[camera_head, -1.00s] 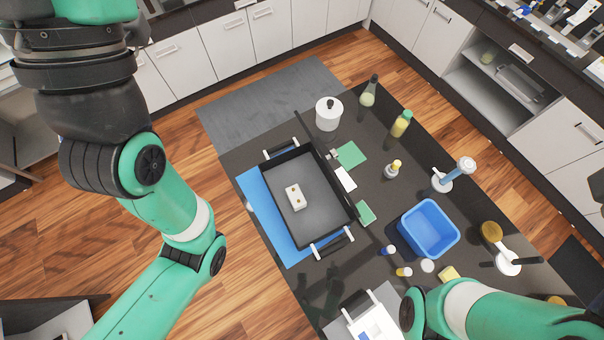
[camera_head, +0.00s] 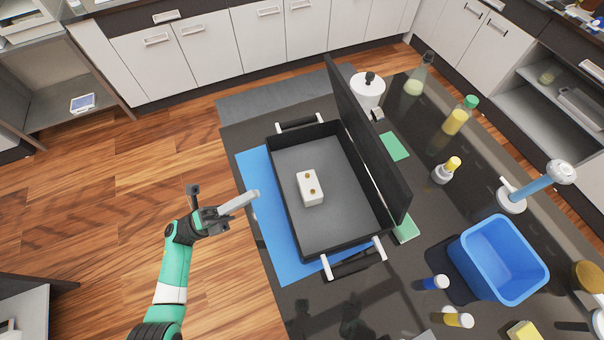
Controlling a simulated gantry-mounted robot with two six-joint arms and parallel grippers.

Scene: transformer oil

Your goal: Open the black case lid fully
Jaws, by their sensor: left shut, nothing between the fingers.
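The black case (camera_head: 318,235) stands open on the dark tabletop, partly over a blue mat. Its black lid (camera_head: 372,150) stands about upright along the case's right long edge, seen nearly edge-on. A white block with two yellow-brown dots (camera_head: 310,188) lies on the grey floor inside. My left gripper (camera_head: 240,202) is left of the case, shut and empty, pointing toward it. It appears above the blue mat's left edge and apart from the case and lid. My right gripper is out of view.
A white canister (camera_head: 367,92) stands close behind the lid's far end. Green pads (camera_head: 395,146), a small yellow-capped bottle (camera_head: 447,170) and a blue bin (camera_head: 500,262) lie to the lid's right.

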